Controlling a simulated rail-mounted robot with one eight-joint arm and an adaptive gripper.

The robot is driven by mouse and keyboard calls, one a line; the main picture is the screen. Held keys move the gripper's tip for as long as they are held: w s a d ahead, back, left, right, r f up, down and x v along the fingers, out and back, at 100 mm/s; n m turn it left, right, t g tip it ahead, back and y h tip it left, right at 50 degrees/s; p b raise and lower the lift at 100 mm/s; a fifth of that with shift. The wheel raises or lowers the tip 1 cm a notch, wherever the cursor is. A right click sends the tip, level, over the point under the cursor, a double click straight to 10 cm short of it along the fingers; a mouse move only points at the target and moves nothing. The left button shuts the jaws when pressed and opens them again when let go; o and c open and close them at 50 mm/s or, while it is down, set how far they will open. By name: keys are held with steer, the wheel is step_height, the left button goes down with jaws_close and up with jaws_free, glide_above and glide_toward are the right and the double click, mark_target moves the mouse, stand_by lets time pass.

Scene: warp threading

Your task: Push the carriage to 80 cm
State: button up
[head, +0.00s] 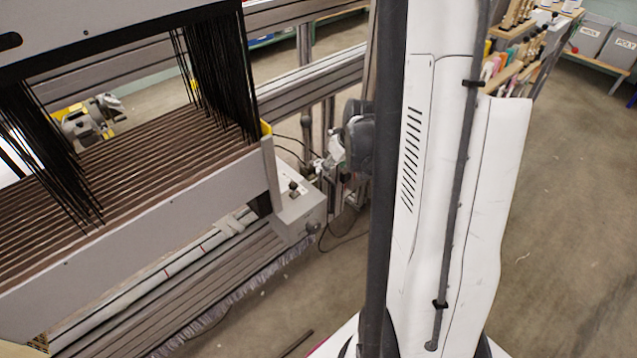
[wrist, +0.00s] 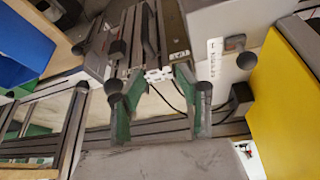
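A yellow and grey unit (head: 88,120) sits behind the black strands at the left of the head view. It may be the carriage, but I cannot tell for sure, and no scale is readable. My gripper (wrist: 157,92) shows in the wrist view as two spread fingers with green inner faces. It is open, and nothing is clearly gripped. A dark rail assembly with a small white piece lies beyond the fingertips; I cannot tell whether they touch it. In the head view a dark wrist part shows beside my white column, but the fingertips are not clear.
The loom's slatted bed (head: 150,165) with hanging black strands (head: 215,65) fills the left. A grey control box (head: 298,212) stands at its end. The wrist view shows a yellow panel (wrist: 285,95) at right and a blue box (wrist: 15,55) at left. Open floor (head: 570,200) lies right.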

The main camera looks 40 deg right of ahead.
glide_toward(333, 192)
steer(key=b+x, duration=0.2)
steer(key=x, duration=0.1)
steer(key=b+x, duration=0.1)
steer(key=x, duration=0.3)
steer(key=b+x, duration=0.2)
steer(key=x, duration=0.2)
steer(key=shift+w+d+b, duration=0.1)
steer(key=shift+d+b, duration=0.15)
steer(key=shift+b, duration=0.1)
steer(key=shift+c, duration=0.2)
jaws_close()
